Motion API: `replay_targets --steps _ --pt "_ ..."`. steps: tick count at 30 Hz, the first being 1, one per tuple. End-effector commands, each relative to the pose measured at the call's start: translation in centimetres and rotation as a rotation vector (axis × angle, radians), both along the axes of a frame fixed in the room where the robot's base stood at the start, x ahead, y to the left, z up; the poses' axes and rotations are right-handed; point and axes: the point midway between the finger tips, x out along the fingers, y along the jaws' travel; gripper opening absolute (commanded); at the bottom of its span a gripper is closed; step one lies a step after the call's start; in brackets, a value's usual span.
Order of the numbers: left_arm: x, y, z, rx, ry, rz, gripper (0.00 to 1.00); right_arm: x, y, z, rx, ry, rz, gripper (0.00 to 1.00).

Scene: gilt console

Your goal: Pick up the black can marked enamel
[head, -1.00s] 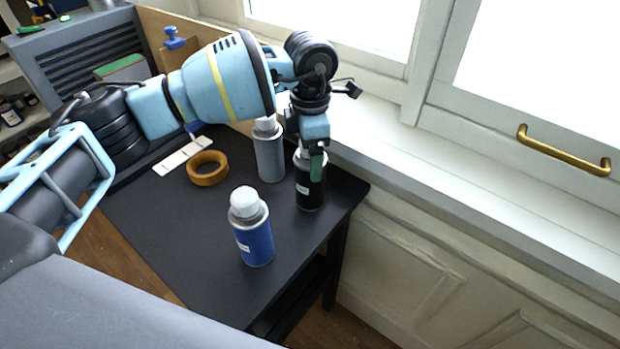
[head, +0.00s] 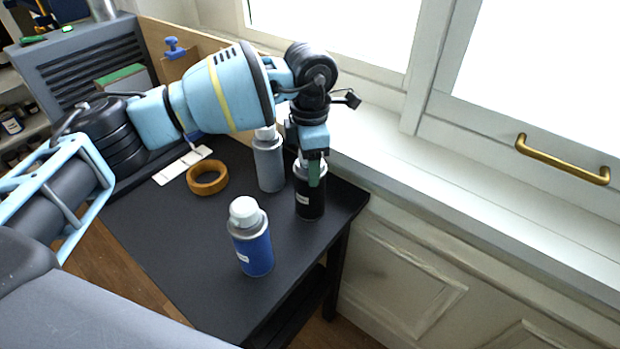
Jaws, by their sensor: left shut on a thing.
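The black can (head: 309,204) stands upright near the right edge of the black table (head: 200,255). A pale label shows on its side, but its writing is too small to read. My left gripper (head: 315,172) comes down from above and is shut on the upper part of this can. The gripper hides most of the can's top. The can's base appears to rest on the table. My right gripper is not in view.
A grey can (head: 268,165) stands close to the left of the black can. A blue can with a white cap (head: 251,245) stands in front. An orange ring (head: 207,178) and a white strip (head: 182,165) lie farther left. A windowsill (head: 440,185) runs behind.

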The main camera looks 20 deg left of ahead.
Motion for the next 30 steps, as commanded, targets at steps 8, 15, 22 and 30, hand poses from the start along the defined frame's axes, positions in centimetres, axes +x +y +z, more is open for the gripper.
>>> replay_targets --steps 8,15,22,30 --pt "0.1 -0.1 1.9 -0.002 -0.004 -0.002 0.04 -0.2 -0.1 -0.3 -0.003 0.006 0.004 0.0" --pt "-2.0 -1.9 3.9 -0.002 -0.002 -0.009 0.04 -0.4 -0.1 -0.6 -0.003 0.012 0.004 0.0" --pt "-6.2 -5.6 4.3 -0.001 -0.002 -0.011 0.04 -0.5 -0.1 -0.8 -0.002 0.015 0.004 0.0" --pt "-10.3 -9.2 4.9 -0.001 -0.003 -0.007 0.04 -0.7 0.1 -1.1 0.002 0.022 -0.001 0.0"
